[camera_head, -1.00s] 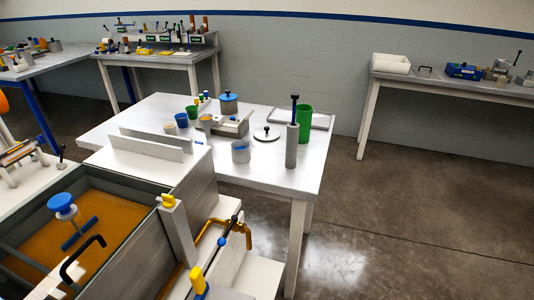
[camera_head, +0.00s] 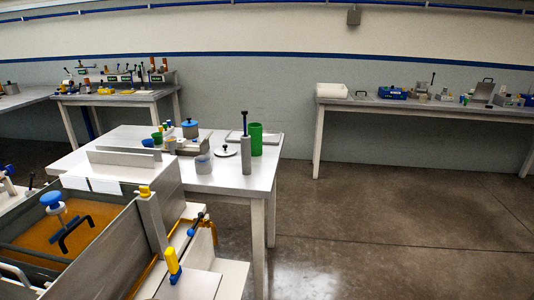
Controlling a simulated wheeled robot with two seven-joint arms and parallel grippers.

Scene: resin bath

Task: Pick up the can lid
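The can lid is most likely the flat, pale round disc (camera_head: 225,151) with a dark knob on top. It lies on the white table (camera_head: 262,176) in the middle of the view, left of a grey cylinder with a dark blue handle (camera_head: 246,155). Neither of my grippers shows in the head view. Nothing is seen holding the lid.
A green cup (camera_head: 256,139), a grey cup (camera_head: 203,163) and a blue-lidded pot (camera_head: 190,129) stand around the lid. The resin bath (camera_head: 52,239) with its metal walls is in the left foreground. Open floor (camera_head: 375,230) lies right of the table.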

